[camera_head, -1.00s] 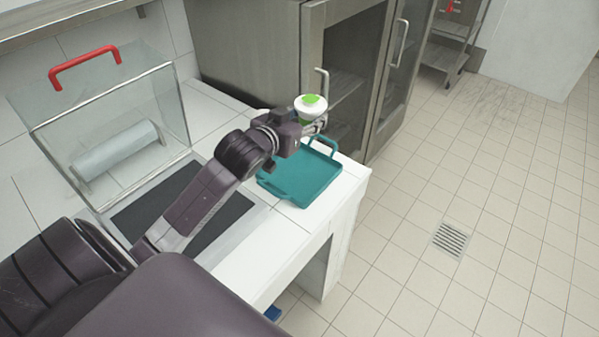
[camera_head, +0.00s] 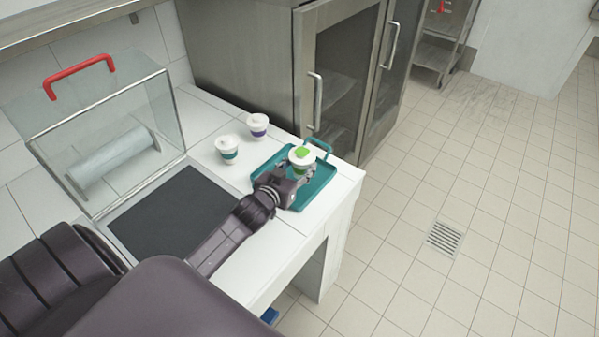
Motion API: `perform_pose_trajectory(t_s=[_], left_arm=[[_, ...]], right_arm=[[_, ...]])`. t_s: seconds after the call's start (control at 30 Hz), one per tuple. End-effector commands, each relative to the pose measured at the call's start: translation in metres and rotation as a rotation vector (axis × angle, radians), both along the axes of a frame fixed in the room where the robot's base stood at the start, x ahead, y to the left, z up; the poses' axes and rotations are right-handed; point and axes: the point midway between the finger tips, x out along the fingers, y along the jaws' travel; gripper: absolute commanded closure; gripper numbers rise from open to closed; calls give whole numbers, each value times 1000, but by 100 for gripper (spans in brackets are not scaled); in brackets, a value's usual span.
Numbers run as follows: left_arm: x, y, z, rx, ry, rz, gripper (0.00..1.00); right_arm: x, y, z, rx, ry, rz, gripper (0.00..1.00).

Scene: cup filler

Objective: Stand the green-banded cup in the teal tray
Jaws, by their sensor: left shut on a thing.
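The green-banded cup (camera_head: 302,156) is white with a green patch on its lid and looks upright. My left gripper (camera_head: 302,171) is shut on it, over the teal tray. The teal tray (camera_head: 322,182) lies on the white counter near its right end, with a raised handle at the far side. The arm hides the tray's near left part. I cannot tell whether the cup's base touches the tray floor. My right gripper is not in view.
A teal-banded cup (camera_head: 228,149) and a purple-banded cup (camera_head: 257,126) stand on the counter (camera_head: 204,117) left of the tray. A glass case (camera_head: 110,130) with a red handle stands further left. A steel cabinet (camera_head: 340,75) is behind.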

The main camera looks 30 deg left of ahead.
Motion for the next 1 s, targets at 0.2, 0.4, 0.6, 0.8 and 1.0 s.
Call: perform_pose_trajectory(t_s=[0.2,0.4,0.6,0.8,1.0], left_arm=[[0,0,-28,-1,1,1,86],[0,0,-29,0,0,0,86],[0,0,-32,0,2,1,55],[0,0,-32,0,2,1,40],[0,0,-31,0,2,1,40]], right_arm=[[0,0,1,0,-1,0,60],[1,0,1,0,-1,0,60],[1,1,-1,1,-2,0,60],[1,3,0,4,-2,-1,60],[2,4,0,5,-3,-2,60]])
